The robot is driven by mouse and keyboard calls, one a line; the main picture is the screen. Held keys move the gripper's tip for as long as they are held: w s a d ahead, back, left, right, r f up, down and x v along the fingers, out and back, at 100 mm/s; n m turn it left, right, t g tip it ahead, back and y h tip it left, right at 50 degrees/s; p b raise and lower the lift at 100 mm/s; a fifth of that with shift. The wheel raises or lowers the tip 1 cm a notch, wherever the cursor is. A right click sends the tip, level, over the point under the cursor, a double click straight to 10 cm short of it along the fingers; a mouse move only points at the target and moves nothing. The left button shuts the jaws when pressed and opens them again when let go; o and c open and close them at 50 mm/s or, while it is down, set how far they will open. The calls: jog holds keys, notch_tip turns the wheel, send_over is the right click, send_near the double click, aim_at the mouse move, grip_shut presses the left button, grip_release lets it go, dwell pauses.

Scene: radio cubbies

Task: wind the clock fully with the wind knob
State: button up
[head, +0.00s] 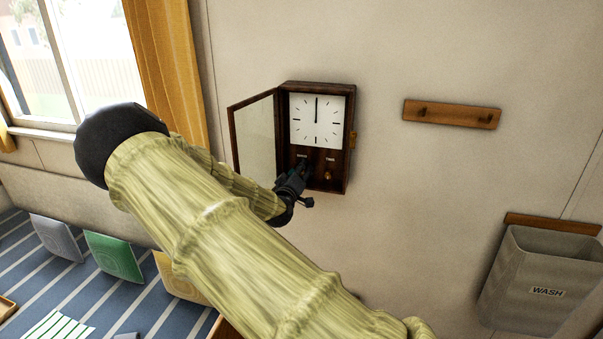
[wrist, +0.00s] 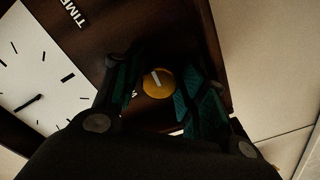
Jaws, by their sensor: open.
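The clock (head: 317,122) hangs on the wall as a dark wood case with a square white face, its hands pointing straight up. Its glass door (head: 254,135) stands open to the left. My gripper (head: 302,170) is at the lower left of the case, over the left knob, which it hides in the head view. In the wrist view, an orange knob (wrist: 158,82) with a white mark sits between the open fingers of my gripper (wrist: 160,92). I cannot tell whether they touch it. The right knob (head: 328,176), under a label, is clear of my gripper.
A wooden peg rail (head: 452,114) is on the wall to the right. A grey bin marked WASH (head: 540,280) hangs at lower right. A window (head: 70,55) and orange curtain (head: 166,70) are at left. Green (head: 114,258) and grey (head: 56,238) panels stand below.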

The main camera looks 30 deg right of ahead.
jog(key=c, duration=0.8)
jog(key=shift+o, duration=0.2)
jog(key=shift+b, duration=0.35)
jog(key=shift+f+m+b, duration=0.25)
jog(key=shift+m+b, duration=0.75)
jog(key=shift+b, duration=0.05)
jog(key=shift+m+b, duration=0.9)
jog(key=shift+b, duration=0.1)
jog(key=m+b, duration=0.5)
jog(key=shift+f+b, duration=0.1)
jog(key=shift+b, duration=0.2)
jog(key=m+b, duration=0.4)
jog(key=shift+m, duration=0.4)
jog(key=shift+r+m+b, duration=0.2)
jog(key=shift+m+b, duration=1.5)
jog(key=shift+b, duration=0.1)
